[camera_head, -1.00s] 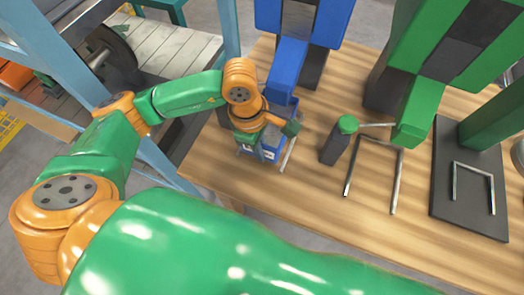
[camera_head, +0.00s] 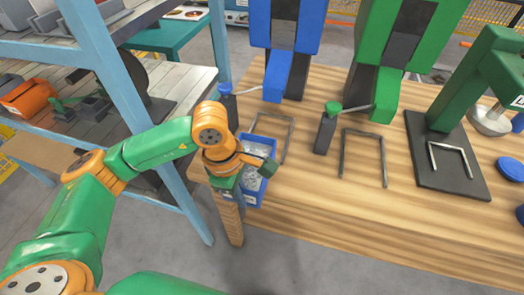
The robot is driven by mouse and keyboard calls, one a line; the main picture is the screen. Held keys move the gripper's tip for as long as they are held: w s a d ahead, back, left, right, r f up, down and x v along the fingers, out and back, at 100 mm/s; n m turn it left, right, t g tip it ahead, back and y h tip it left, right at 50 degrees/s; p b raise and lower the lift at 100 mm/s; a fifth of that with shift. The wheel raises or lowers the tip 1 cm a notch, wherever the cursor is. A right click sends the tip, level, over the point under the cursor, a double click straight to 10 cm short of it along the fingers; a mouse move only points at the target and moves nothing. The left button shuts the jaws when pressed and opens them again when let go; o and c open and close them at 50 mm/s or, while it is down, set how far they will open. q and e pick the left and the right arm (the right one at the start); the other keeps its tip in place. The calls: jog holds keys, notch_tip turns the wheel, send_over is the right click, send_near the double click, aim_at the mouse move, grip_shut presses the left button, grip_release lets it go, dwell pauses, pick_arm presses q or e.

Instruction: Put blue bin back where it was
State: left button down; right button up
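The blue bin (camera_head: 253,195) shows at the front left corner of the wooden table, partly hidden by my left gripper. It is filled with clear or silvery small pieces. My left gripper (camera_head: 244,177) is at the bin, with one green finger part at its left front and a dark green part above its right side. The fingertips are hidden, but the gripper looks shut on the bin. I cannot tell whether the bin touches the tabletop. My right gripper is not in view.
Blue shelf posts (camera_head: 150,130) rise at left. The table's front strip is clear.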

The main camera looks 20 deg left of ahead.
pick_arm(q)
jog(key=shift+w, duration=0.2)
jog(key=shift+w+a+r+m, duration=0.15)
jog(key=shift+r+m, duration=0.1)
jog(key=shift+m, duration=0.55)
jog(key=a+r+m+g+y, duration=0.1)
jog(key=r+m, duration=0.2)
jog(key=m, duration=0.5)
jog(key=s+a+r+m+p, duration=0.1)
jog(key=r+m, duration=0.3)
jog(key=m, duration=0.4)
jog(key=shift+s+a+g+y, duration=0.25)
jog(key=shift+a+g+y, duration=0.15)
jog(key=shift+a, duration=0.15)
jog(key=shift+f, duration=0.1)
